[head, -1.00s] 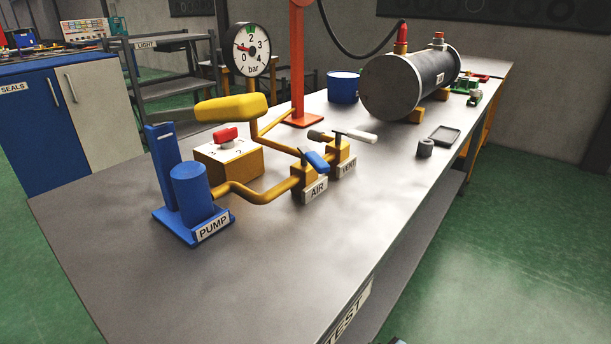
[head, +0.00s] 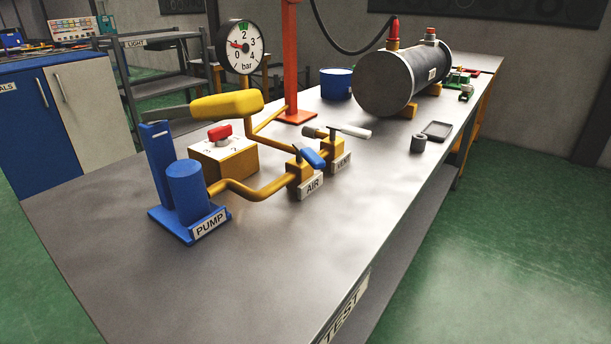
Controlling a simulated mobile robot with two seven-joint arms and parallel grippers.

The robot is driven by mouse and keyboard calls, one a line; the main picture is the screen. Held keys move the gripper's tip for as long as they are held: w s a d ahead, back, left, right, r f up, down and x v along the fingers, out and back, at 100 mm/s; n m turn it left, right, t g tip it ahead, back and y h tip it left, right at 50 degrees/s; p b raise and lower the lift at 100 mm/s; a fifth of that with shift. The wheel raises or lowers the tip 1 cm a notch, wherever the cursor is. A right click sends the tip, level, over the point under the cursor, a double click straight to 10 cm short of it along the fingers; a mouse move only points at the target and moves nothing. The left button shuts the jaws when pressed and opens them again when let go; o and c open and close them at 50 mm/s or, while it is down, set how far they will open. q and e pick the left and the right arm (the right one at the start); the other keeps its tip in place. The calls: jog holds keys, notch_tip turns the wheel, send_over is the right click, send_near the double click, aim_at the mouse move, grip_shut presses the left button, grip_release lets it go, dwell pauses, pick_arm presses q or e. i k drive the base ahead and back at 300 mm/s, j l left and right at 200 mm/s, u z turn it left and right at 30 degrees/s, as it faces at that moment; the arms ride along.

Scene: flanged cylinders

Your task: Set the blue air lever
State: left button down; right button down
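The blue air lever (head: 309,156) sits on a yellow valve block above the white AIR label (head: 311,188), in the middle of the bench. It slants down to the right, across the yellow pipe. The white-handled VENT lever (head: 351,130) is just behind it, to the right. The blue pump (head: 188,195) with its yellow handle (head: 226,106) stands at the left end of the pipe. The pressure gauge (head: 240,47) stands behind, its red needle left of the green mark. Neither of my grippers shows in the head view.
A yellow box with a red knob (head: 218,132) sits behind the pipe. A grey flanged cylinder (head: 403,77), a blue cup (head: 336,83) and an orange post (head: 291,60) stand farther back. The bench top (head: 290,255) is clear in front.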

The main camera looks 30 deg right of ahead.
aim_at(316, 162)
jog(key=j+z, duration=0.3)
jog(key=j, duration=0.15)
jog(key=j+z, duration=0.35)
jog(key=j, duration=0.15)
jog(key=k+j+z, duration=0.15)
jog(key=j+z, duration=0.15)
jog(key=j, duration=0.15)
